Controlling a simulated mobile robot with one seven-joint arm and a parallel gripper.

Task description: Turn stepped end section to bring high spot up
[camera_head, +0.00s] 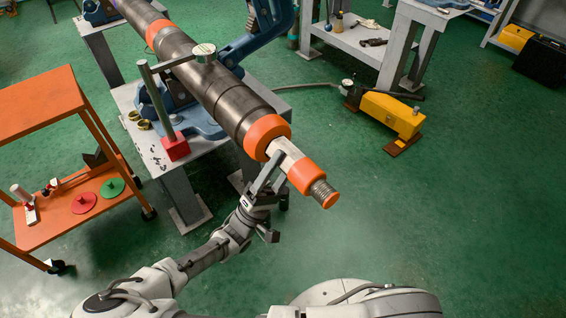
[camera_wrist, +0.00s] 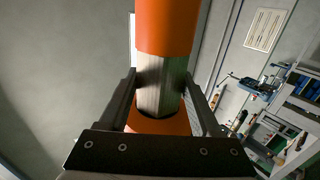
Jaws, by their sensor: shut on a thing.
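A long dark pipe (camera_head: 212,82) lies across blue vises, running from the upper left toward me. Its stepped end section (camera_head: 285,152) has a bare, flat-sided silver part between two orange bands, and a threaded grey tip with an orange end face. My gripper (camera_head: 277,163) is shut on the silver part from below. In the wrist view the silver part (camera_wrist: 160,88) stands between my two fingers, with orange above and below. A round dial indicator (camera_head: 204,50) sits over the top of the pipe, on a post with a red base (camera_head: 176,148). Its reading is too small to tell.
An orange cart (camera_head: 40,105) with red and green discs stands at left. The vise (camera_head: 190,118) rests on a grey table. A yellow pump unit (camera_head: 393,112) with a hose lies on the floor at right. The green floor (camera_head: 440,210) at lower right is clear.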

